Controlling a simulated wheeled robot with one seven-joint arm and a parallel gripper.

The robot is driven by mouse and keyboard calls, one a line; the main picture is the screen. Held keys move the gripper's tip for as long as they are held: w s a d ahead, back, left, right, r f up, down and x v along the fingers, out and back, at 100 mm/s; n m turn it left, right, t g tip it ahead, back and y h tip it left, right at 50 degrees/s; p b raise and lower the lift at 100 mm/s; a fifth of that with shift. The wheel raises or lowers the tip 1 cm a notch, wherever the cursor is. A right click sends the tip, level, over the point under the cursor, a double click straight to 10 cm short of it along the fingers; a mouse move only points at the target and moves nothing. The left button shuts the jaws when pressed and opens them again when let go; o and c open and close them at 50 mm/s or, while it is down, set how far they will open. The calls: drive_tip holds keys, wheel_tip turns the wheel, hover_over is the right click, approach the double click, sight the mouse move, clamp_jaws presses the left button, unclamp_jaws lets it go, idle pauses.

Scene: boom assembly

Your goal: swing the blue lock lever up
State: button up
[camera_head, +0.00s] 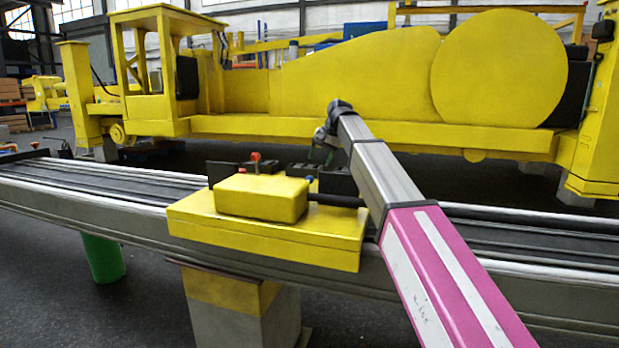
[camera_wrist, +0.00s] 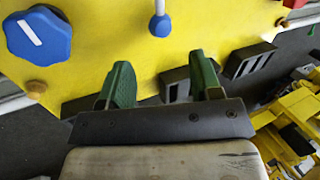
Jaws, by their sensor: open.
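The blue-tipped lever (camera_wrist: 160,22) has a pale stem and a blue ball end; it shows at the top centre of the wrist view, over a yellow plate (camera_wrist: 110,60). A small blue tip (camera_head: 309,178) shows in the head view behind the yellow block, but I cannot tell if it is the same part. My gripper (camera_wrist: 159,72) is open, its two green fingers apart and empty. The lever's ball appears between and beyond the fingers, with no contact visible.
A blue knob (camera_wrist: 38,35) with a white stripe sits left on the plate. Dark slotted blocks (camera_wrist: 248,60) lie right of the fingers. A red-tipped part (camera_head: 256,158) stands behind the yellow housing (camera_head: 262,198) on the long grey rail (camera_head: 80,205). A large yellow machine (camera_head: 370,75) stands behind.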

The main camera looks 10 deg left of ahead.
sight(311, 177)
drive_tip(key=x, duration=0.8)
drive_tip(key=shift+a+f, duration=0.1)
drive_tip(key=shift+f, duration=0.05)
drive_tip(key=shift+c, duration=0.3)
clamp_jaws()
